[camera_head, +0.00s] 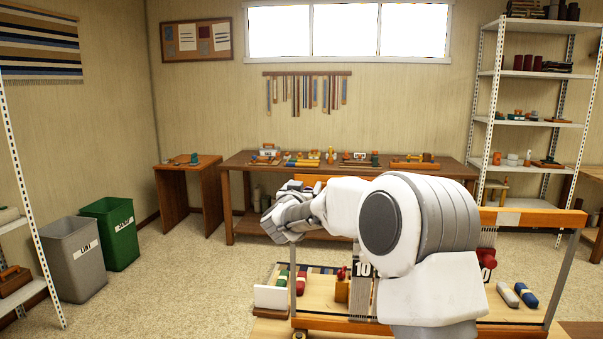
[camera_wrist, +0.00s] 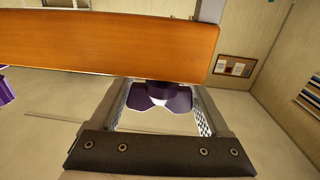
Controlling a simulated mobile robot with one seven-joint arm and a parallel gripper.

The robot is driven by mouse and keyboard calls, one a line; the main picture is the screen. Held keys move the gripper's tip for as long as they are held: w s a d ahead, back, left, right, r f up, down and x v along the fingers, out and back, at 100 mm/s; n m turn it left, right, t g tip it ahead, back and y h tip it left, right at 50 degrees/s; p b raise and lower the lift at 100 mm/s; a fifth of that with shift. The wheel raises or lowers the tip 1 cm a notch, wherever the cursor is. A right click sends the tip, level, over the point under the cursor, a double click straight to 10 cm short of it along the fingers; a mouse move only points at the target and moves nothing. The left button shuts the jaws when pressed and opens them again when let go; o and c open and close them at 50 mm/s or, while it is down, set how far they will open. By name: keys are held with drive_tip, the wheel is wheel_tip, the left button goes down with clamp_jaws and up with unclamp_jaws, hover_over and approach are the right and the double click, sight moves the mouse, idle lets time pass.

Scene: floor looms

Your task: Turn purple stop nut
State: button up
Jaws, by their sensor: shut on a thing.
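The purple stop nut (camera_wrist: 178,100) is a winged knob below the orange wooden beam (camera_wrist: 110,42) of the loom in the wrist view, near the beam's right end. My gripper (camera_wrist: 161,92) has one finger on each side of the nut and is shut on it. The nut's upper part meets a dark collar under the beam. In the head view my white arm covers the middle of the loom (camera_head: 540,215), and the nut cannot be made out there.
Another purple part (camera_wrist: 5,90) shows at the wrist view's left edge. A red knob (camera_head: 488,258) sits on the loom's right side. A workbench (camera_head: 235,185) with tools stands behind. Grey (camera_head: 72,262) and green (camera_head: 112,233) bins stand at left, with open floor before them.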

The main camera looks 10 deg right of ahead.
drive_tip(key=shift+s+d+f+m+g+h+p, duration=0.1)
drive_tip(key=shift+s+d+m+g+h+p, duration=0.2)
drive_tip(key=shift+m+g+h+p, duration=1.7)
drive_tip(key=shift+s+d+r+m+g+h+p, duration=0.1)
drive_tip(key=shift+s+d+m+g+h+p, duration=0.25)
drive_tip(key=shift+m+g+h+p, duration=1.6)
drive_tip(key=shift+s+d+f+m+g+h+p, duration=0.1)
drive_tip(key=shift+s+d+m+g+h+p, duration=0.2)
drive_tip(key=shift+m+g+h+p, duration=1.35)
drive_tip(key=shift+s+g+p, duration=0.15)
drive_tip(key=shift+g+p, duration=0.55)
drive_tip(key=shift+p, duration=0.3)
drive_tip(key=o, duration=1.2)
drive_tip(key=shift+a, duration=0.15)
